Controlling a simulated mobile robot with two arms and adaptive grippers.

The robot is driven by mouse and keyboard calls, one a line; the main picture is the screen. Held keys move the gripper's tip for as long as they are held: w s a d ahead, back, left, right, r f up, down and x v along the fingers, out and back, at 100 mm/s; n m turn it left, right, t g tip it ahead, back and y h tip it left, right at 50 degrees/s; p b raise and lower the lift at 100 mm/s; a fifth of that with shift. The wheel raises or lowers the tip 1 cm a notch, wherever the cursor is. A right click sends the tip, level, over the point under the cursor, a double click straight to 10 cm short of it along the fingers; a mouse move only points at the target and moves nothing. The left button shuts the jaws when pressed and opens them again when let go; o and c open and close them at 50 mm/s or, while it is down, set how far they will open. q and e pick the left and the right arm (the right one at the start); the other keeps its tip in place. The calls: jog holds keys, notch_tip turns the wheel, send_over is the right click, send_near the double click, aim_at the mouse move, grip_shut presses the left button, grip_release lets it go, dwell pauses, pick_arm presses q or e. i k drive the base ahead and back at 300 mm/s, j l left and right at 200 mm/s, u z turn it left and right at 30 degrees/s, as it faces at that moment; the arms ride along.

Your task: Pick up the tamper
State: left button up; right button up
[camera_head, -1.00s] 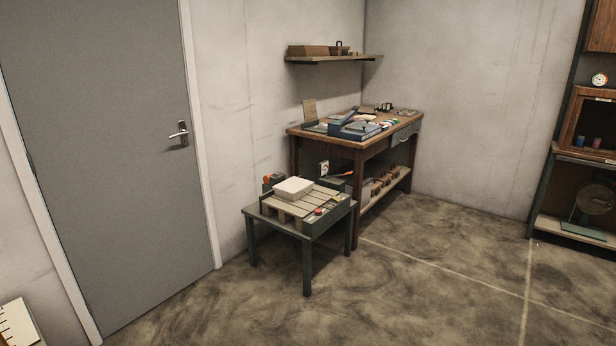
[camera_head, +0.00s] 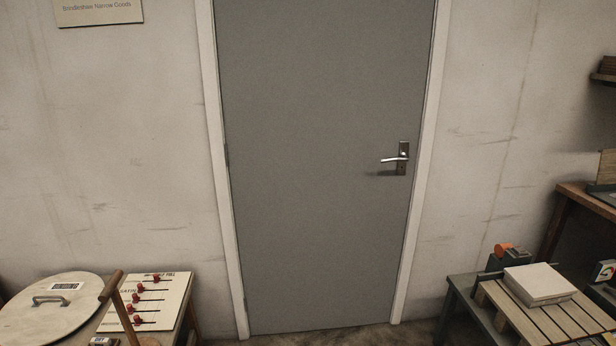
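A wooden handle with a crosspiece at its top (camera_head: 124,312) stands at the lower left, in front of a white board. It may be the tamper; its lower end is out of the picture, so I cannot tell for sure. A round pale lid (camera_head: 55,318) with a metal handle and a label lies to the left of it. Neither of my grippers is in view.
A grey closed door (camera_head: 320,160) with a lever handle fills the middle. A white board with red knobs (camera_head: 148,302) lies on a table at lower left. A slatted low table (camera_head: 548,325) bears a white block (camera_head: 540,284) at lower right. A little floor shows before the door.

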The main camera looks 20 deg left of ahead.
aim_at(110, 290)
jog(key=i+u, duration=0.25)
jog(key=u, duration=0.25)
jog(key=i+u, duration=0.3)
jog(key=u, duration=0.15)
jog(key=i+l+u, duration=0.25)
jog(key=u, duration=0.25)
jog(key=i+l+u, duration=0.2)
jog(key=u, duration=0.3)
